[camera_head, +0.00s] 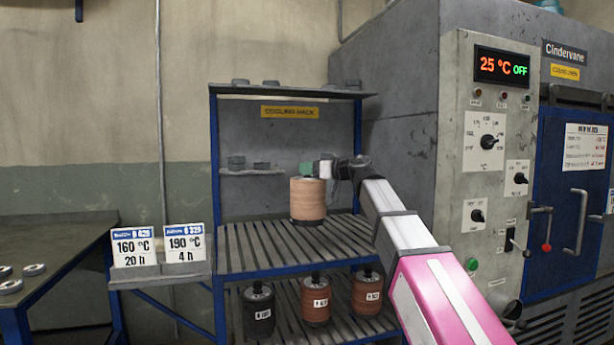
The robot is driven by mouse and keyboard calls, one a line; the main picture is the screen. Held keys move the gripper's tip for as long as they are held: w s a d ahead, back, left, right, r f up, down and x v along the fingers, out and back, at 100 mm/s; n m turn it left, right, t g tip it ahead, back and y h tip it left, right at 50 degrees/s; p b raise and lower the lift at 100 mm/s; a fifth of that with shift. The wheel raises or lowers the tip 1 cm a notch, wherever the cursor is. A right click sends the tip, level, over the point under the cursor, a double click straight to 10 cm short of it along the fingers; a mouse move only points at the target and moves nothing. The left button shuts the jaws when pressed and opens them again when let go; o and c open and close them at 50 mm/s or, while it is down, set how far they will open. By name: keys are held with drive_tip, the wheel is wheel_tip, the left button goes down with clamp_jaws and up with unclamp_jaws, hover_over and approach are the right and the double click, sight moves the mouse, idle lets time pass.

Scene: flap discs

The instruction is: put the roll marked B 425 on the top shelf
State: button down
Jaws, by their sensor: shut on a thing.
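A tan roll (308,203) with a dark base stands upright at the upper slatted shelf (260,252) of the blue cooling rack. No marking on it can be read from this side. My gripper (318,172) comes in from the right at the roll's top and is shut on it; its fingertips are small and partly hidden. The base appears to be at the slats, but I cannot tell if it rests on them. On the lower shelf stand a black roll (258,312), a red-brown roll (316,304) and a brown roll (367,294), with labels too small to read surely.
A small ledge (250,172) and the rack's top board (290,91) hold small grey pieces. Two cards, 160 °C 20 h (134,247) and 190 °C 4 h (185,243), stand left of the rack. The oven (400,150) is close on the right. The upper slats beside the roll are clear.

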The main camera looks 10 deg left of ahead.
drive_tip(key=w+f, duration=0.7)
drive_tip(key=f, duration=0.1)
drive_tip(key=shift+w+a+f, duration=0.2)
drive_tip(key=shift+w+a, duration=0.05)
drive_tip(key=shift+a, duration=0.15)
drive_tip(key=shift+f, duration=0.1)
drive_tip(key=c, duration=0.8)
unclamp_jaws()
drive_tip(key=shift+f, duration=0.1)
drive_tip(key=v, duration=1.2)
drive_tip(key=shift+s, duration=0.15)
